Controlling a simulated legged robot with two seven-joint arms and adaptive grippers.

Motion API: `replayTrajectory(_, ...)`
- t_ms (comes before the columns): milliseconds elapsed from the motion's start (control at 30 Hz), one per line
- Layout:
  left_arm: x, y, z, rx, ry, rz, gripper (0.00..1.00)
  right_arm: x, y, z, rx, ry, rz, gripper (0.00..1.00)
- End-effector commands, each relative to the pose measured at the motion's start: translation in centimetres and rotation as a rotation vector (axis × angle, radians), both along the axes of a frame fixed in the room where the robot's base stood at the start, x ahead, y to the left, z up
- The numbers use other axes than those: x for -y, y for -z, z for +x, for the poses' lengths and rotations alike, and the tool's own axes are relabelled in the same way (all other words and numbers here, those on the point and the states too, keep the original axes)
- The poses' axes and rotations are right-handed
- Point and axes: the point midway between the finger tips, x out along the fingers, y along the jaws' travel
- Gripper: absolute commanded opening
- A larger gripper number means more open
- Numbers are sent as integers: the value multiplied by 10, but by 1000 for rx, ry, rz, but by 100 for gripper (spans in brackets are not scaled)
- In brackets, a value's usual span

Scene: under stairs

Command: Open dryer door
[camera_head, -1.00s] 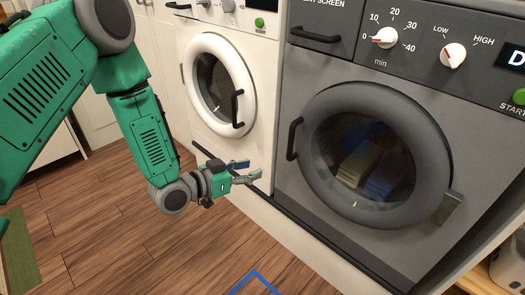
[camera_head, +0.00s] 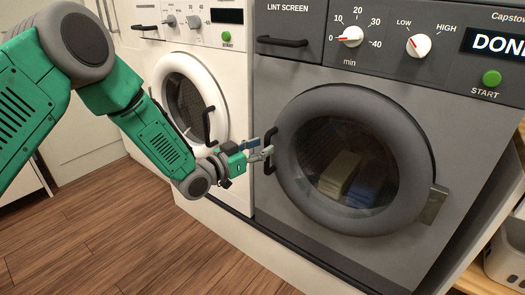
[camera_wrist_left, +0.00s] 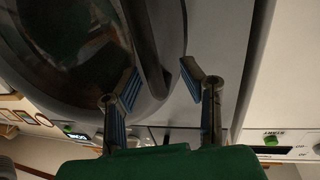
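The grey dryer (camera_head: 400,110) has a round door (camera_head: 407,150) that looks closed, with folded cloth behind its glass. Its dark bar handle (camera_head: 271,170) is on the door's left side. My left gripper (camera_head: 268,146) is at the handle, fingers pointing right towards it. In the left wrist view the left gripper (camera_wrist_left: 160,75) is open, and the handle (camera_wrist_left: 146,45) runs between the two fingers as seen there. I cannot tell whether the fingers touch it. My right gripper is not in view.
A white washer (camera_head: 232,85) with its own round door (camera_head: 207,75) stands left of the dryer, behind my left arm. A wooden shelf with a white container (camera_head: 507,255) is at the lower right. The wooden floor (camera_head: 120,240) in front is clear.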

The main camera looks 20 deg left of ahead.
Motion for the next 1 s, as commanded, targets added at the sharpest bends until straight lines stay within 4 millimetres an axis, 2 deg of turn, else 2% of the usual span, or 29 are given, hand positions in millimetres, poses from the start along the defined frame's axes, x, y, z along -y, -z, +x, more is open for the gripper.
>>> replayTrajectory(100, 7, 0, 9, 1, 2, -1, 36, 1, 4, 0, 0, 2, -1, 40)
replayTrajectory(467, -2, 2, 13, -1, -1, -13, 36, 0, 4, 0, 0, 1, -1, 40)
replayTrajectory(500, -1, 2, 13, -1, -1, -13, 22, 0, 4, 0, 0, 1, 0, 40)
replayTrajectory(567, 1, 1, 13, -1, -1, -10, 1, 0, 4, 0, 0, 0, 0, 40)
replayTrajectory(1000, 2, -1, 14, 5, -1, -10, 0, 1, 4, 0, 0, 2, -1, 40)
